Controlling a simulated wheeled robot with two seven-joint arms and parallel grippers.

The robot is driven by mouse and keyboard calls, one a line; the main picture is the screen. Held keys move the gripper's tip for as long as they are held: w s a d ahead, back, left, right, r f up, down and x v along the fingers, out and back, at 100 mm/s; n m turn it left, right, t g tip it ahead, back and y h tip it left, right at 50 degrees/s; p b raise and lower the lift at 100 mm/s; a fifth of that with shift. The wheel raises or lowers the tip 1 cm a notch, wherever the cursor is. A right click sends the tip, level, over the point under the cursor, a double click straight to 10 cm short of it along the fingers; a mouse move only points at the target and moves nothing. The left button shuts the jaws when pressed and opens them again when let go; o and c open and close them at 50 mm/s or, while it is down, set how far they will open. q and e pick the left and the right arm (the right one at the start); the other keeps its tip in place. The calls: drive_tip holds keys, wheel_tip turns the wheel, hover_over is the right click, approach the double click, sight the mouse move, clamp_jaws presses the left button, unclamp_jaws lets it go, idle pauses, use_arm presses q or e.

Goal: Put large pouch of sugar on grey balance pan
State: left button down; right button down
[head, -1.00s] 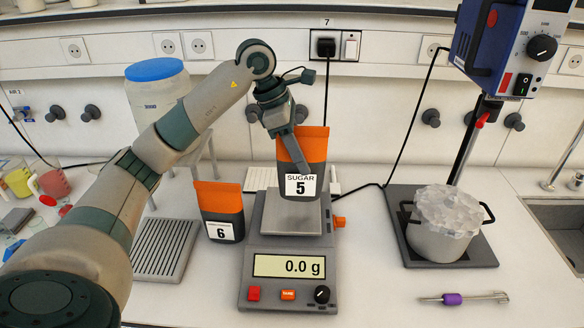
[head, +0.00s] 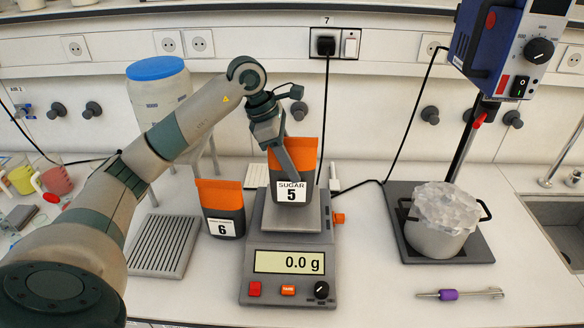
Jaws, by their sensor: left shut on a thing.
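The pouch of sugar (head: 290,215), dark grey with an orange top and a label reading "SUGAR 5", is upright in my left gripper (head: 291,170). The gripper is shut on its upper part. The pouch is over the grey balance pan (head: 313,222); I cannot tell whether its bottom touches the pan. The balance (head: 288,275) display reads 0.0 g. Another orange and grey pouch (head: 220,205), labelled 6, stands on the bench left of the balance. My right gripper is not in view.
A slatted grey rack (head: 165,244) lies left of the balance. A pot (head: 437,236) with a crumpled clear cover stands on a dark plate at the right. A purple-handled tool (head: 449,295) lies in front of it. A white, blue-lidded container (head: 158,95) stands behind the arm.

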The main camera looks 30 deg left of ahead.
use_arm(q)
drive_tip(key=shift+f+p, duration=0.35)
drive_tip(key=shift+f, duration=0.55)
drive_tip(key=shift+f, duration=0.1)
drive_tip(key=c, duration=1.2)
unclamp_jaws()
